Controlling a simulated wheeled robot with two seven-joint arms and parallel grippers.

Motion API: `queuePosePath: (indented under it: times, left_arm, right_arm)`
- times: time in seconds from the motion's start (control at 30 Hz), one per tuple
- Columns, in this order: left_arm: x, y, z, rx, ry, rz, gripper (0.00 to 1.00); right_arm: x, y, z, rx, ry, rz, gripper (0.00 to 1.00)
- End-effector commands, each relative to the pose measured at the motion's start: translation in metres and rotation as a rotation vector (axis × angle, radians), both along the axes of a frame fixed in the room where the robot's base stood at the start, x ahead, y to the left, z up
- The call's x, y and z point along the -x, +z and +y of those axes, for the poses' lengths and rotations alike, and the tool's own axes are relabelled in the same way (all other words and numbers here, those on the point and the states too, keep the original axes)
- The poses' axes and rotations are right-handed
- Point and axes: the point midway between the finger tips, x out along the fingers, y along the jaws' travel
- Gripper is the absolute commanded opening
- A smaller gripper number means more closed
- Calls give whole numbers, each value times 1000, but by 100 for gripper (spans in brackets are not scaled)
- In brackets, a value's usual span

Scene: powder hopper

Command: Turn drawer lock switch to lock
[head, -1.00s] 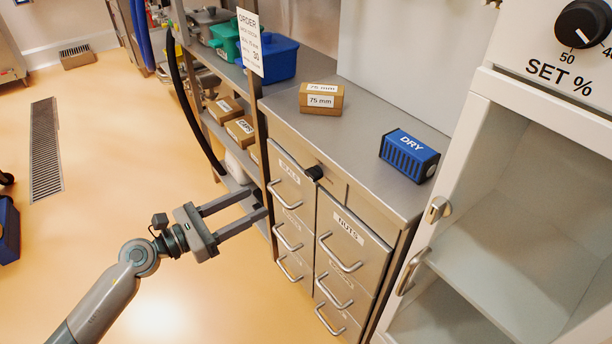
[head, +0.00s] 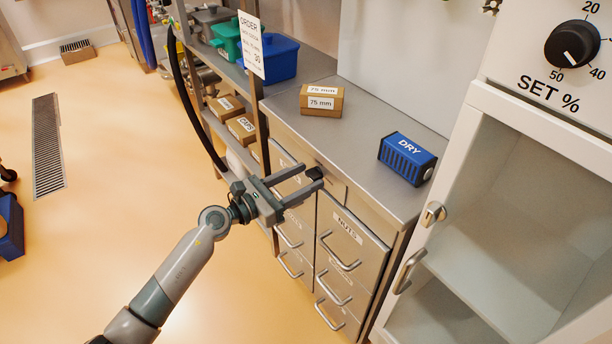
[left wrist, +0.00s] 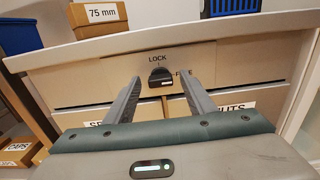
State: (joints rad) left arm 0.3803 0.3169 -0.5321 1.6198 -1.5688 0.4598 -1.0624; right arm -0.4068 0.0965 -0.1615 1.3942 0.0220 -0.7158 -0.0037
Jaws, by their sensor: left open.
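The drawer lock switch (head: 314,172) is a small black knob on the steel panel below the worktop edge, above the drawers. In the left wrist view the switch (left wrist: 160,77) sits between my fingertips, with LOCK printed above it and a partly hidden word, likely FREE, to its right. I cannot tell exactly which way the knob points. My left gripper (head: 311,178) is open, its two fingers reaching toward the switch. In the left wrist view the left gripper (left wrist: 160,84) has a finger on either side of the knob; contact is not clear.
A 75 mm box (head: 321,101) and a blue DRY box (head: 407,158) stand on the worktop (head: 365,140). Drawer handles (head: 338,254) stick out below the switch. A shelf rack (head: 258,105) with bins stands left, and a white open cabinet (head: 455,150) right. The floor at left is mostly clear.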

Motion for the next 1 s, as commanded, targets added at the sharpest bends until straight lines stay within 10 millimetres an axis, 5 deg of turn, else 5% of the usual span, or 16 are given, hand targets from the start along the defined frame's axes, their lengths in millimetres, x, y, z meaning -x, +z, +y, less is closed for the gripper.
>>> queuePosePath:
  times: [0.47, 0.63, 1.0]
  left_arm:
    - [-6, 0, -8, 0, -1, 0, 50]
    - [-6, 0, -8, 0, 0, 0, 9]
    - [-6, 1, -8, 15, 0, 22, 9]
  right_arm:
    - [-1, 0, 0, -1, 1, -6, 31]
    - [-1, 0, 0, -1, 1, -6, 31]
    - [-3, 3, 1, -2, 2, -17, 31]
